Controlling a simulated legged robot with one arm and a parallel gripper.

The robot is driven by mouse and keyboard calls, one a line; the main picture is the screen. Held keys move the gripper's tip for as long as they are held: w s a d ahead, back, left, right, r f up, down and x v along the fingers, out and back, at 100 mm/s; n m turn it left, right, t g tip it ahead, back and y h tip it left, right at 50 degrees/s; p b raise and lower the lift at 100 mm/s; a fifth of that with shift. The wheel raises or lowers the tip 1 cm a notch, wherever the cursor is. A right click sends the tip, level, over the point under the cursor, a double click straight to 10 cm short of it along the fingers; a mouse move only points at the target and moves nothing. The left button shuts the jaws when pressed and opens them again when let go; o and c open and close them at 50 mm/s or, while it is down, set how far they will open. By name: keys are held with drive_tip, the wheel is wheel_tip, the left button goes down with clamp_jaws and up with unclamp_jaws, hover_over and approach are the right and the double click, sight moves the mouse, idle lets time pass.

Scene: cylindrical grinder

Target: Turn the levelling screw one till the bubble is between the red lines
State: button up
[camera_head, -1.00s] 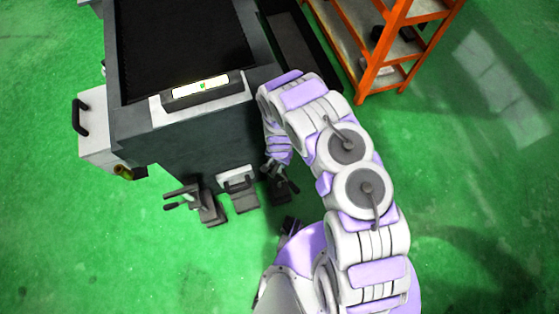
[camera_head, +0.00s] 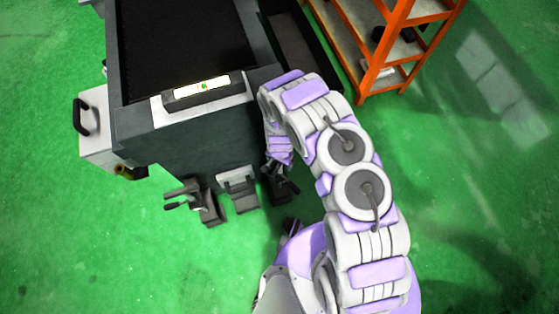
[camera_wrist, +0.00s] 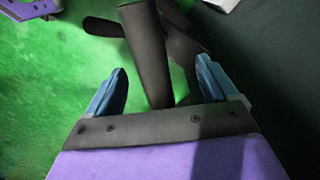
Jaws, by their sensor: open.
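The spirit level (camera_head: 186,92) lies on the front top edge of the grinder, with a small green bubble (camera_head: 204,86) near the middle of its bright vial. The red lines are too small to make out. A dark levelling screw with handle bars (camera_head: 283,186) stands low at the grinder's right front corner, partly hidden by my arm. In the wrist view, one dark bar of the screw (camera_wrist: 148,50) reaches down between my gripper's (camera_wrist: 160,85) two blue fingers. The fingers are apart, with green floor visible on both sides of the bar, so the gripper is open around it.
The grinder body (camera_head: 190,150) rises beside my arm. Another levelling screw (camera_head: 185,195) is at its left front, with a grey bracket (camera_head: 238,185) between. An orange shelf rack (camera_head: 400,40) stands at the upper right. Green floor (camera_head: 80,250) is clear in front and left.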

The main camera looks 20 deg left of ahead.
wheel_tip(320, 180, up, 17)
drive_tip(key=p, duration=0.5)
